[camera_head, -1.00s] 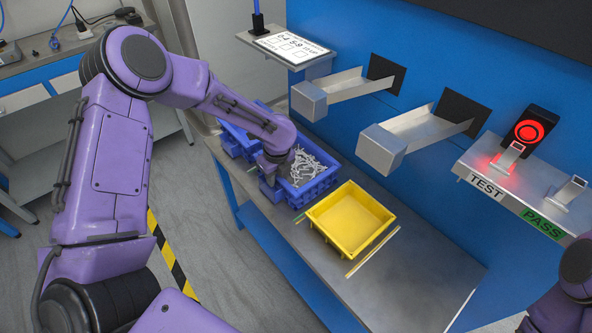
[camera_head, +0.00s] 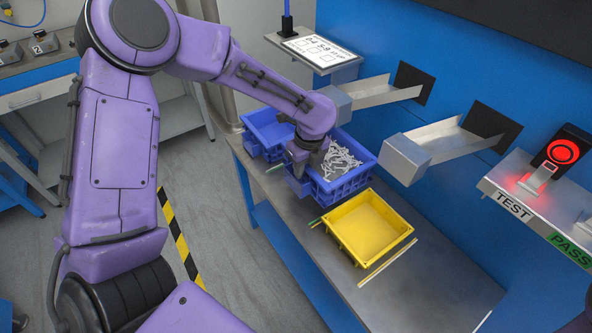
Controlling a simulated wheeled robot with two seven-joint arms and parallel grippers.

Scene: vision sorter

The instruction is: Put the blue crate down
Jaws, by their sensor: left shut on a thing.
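The blue crate (camera_head: 345,187) holds several pale, thin parts and sits at the table's left half, behind the yellow crate. My left gripper (camera_head: 299,172) is at the crate's near left side and is shut on its rim; my wrist hides part of that side. I cannot tell whether the crate's bottom touches the table. Only a small bit of my right arm shows at the lower right edge; its gripper is out of view.
An empty yellow crate (camera_head: 370,228) stands close in front on the grey table (camera_head: 400,285). Another blue crate (camera_head: 268,128) stands just behind to the left. Two metal chutes (camera_head: 440,143) jut from the blue wall above. The table's right part is clear.

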